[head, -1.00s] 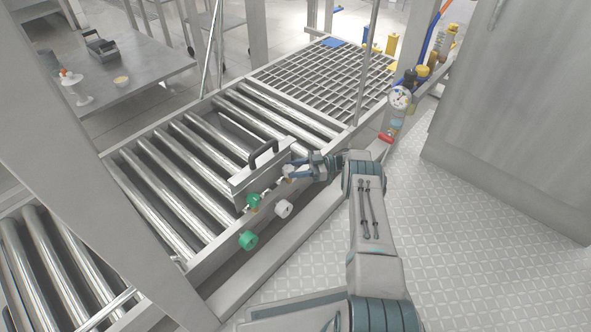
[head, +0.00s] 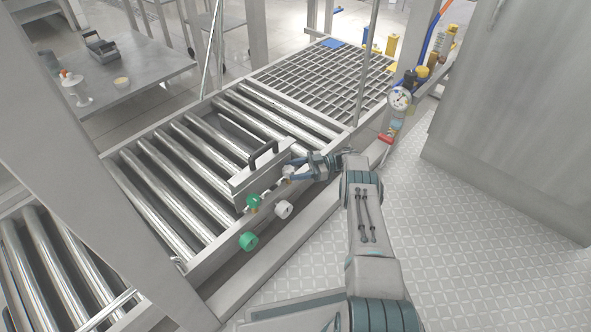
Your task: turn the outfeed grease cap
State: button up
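Several round caps sit on the side of the roller conveyor frame. Two are green, an upper green cap (head: 253,201) and a lower green cap (head: 248,241). A white cap (head: 284,209) sits right of them, and another small white cap (head: 288,171) sits higher, at my gripper. Which of them is the outfeed grease cap I cannot tell. My gripper (head: 293,170) reaches in from the right, its blue-tipped fingers spread with the upper white cap at or between the tips. Whether the fingers touch it is too small to tell.
A metal plate with a black handle (head: 263,154) stands on the rollers just behind the caps. A pressure gauge (head: 399,98) and a red-handled valve (head: 386,138) are beyond my arm. A steel cabinet (head: 515,120) stands at right. The patterned floor (head: 480,240) is clear.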

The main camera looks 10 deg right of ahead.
jog(key=shift+w+r+m+t, duration=0.15)
jog(key=shift+m+t, duration=0.15)
jog(key=shift+t, duration=0.3)
jog(key=shift+m+t, duration=0.6)
jog(key=shift+t, duration=0.4)
jog(key=s+a+m+t+h+p, duration=0.1)
jog(key=s+m+t+h+p, duration=0.5)
jog(key=s+m+t+h, duration=1)
jog(key=w+r+n+g+y+p, duration=0.3)
jog(key=w+r+n+g, duration=0.15)
jog(key=r, duration=0.25)
jog(key=s+d+r+g+h+p, duration=0.1)
jog(key=r+g+h+p, duration=0.1)
jog(key=r, duration=0.8)
jog(key=s+d+r+g+h+p, duration=0.1)
jog(key=r+g+p, duration=0.3)
jog(key=r, duration=0.6)
jog(key=shift+s+d+r+n+g+h+p, duration=0.35)
jog(key=shift+d+g+h, duration=0.2)
jog(key=shift+d, duration=0.25)
